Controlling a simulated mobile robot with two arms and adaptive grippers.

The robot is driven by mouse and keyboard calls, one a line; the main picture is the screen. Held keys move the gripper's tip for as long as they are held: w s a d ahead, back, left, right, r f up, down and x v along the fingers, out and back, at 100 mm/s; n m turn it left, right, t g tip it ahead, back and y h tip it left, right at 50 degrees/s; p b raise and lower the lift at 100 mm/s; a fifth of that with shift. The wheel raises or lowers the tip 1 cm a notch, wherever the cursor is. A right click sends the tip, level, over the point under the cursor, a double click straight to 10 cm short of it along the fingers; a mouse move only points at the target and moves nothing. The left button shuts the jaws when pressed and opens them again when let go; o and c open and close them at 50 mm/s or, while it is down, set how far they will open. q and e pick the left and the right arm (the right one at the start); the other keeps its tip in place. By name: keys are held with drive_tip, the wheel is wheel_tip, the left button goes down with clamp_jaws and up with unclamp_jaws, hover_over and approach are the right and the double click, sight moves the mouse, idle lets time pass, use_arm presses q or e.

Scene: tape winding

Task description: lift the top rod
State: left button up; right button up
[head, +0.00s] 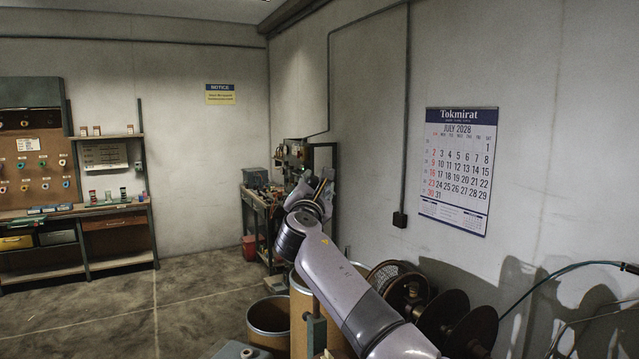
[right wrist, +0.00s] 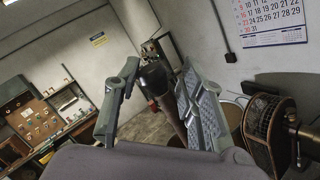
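My right arm comes in from the lower right of the head view, and its gripper (head: 320,186) is raised in front of the far workbench. In the right wrist view the two fingers of this gripper (right wrist: 160,68) stand wide apart. A dark upright shape shows in the gap between them, but I cannot tell what it is or how far off; neither finger visibly touches it. I cannot make out the top rod in either view. My left gripper is not in view.
Brown drums (head: 268,318) stand on the floor below my right arm. Dark reels (head: 472,333) sit at the lower right by the wall. A cluttered workbench (head: 262,212) stands in the far corner, and shelving (head: 120,222) at the left. The floor at centre left is clear.

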drive_tip(key=shift+s, duration=0.1)
drive_tip(key=s+f, duration=0.2)
drive_tip(key=s, duration=0.9)
drive_tip(key=shift+s+a, duration=0.25)
drive_tip(key=shift+a, duration=0.2)
drive_tip(key=shift+a+f, duration=0.1)
